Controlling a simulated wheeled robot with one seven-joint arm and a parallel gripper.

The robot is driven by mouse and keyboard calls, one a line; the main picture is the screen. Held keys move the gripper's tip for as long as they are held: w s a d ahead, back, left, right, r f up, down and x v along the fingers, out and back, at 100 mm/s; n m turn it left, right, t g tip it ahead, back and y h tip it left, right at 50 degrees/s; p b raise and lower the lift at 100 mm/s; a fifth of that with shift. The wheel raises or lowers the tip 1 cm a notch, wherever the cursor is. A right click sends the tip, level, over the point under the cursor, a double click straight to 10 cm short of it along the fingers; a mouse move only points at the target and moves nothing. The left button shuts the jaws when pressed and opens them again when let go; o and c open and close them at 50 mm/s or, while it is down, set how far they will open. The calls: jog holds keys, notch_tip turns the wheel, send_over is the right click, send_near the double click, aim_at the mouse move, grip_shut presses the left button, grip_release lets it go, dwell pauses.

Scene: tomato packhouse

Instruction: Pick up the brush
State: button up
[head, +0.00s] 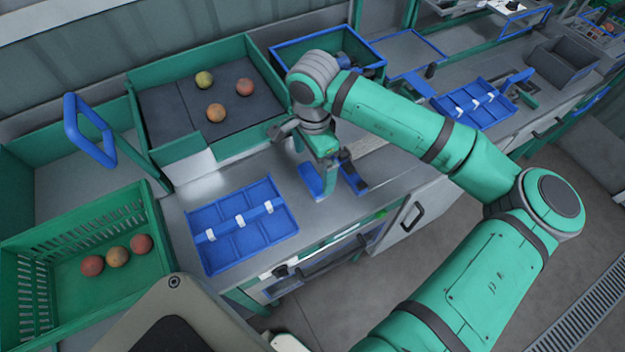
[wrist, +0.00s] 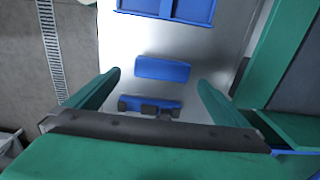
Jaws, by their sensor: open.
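Two small blue things lie on the metal bench under my gripper, and I cannot tell for sure which is the brush. One is a plain blue block (head: 309,181), also in the wrist view (wrist: 162,69). The other is a blue piece with dark parts (wrist: 149,105), right of the block in the head view (head: 353,176). My gripper (wrist: 158,80) is open and points down, its green fingers either side of the blue block in the wrist view. Nothing is held. In the head view my gripper (head: 328,188) partly hides the gap between them; bristles are not visible.
A blue divided tray (head: 225,245) lies left of my gripper. A green-walled bin (head: 165,150) with a dark floor holds tomatoes behind. A green crate (head: 160,235) with tomatoes is at far left. A blue-rimmed bin (head: 285,50) and another blue tray (head: 470,118) stand further right.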

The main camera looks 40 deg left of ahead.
aim_at(313, 177)
jog(key=shift+w+a+f, duration=0.1)
jog(key=shift+f, duration=1.75)
jog(key=shift+a+f, duration=0.1)
jog(key=shift+f, duration=1.7)
jog(key=shift+c, duration=0.6)
jog(key=c, duration=0.9)
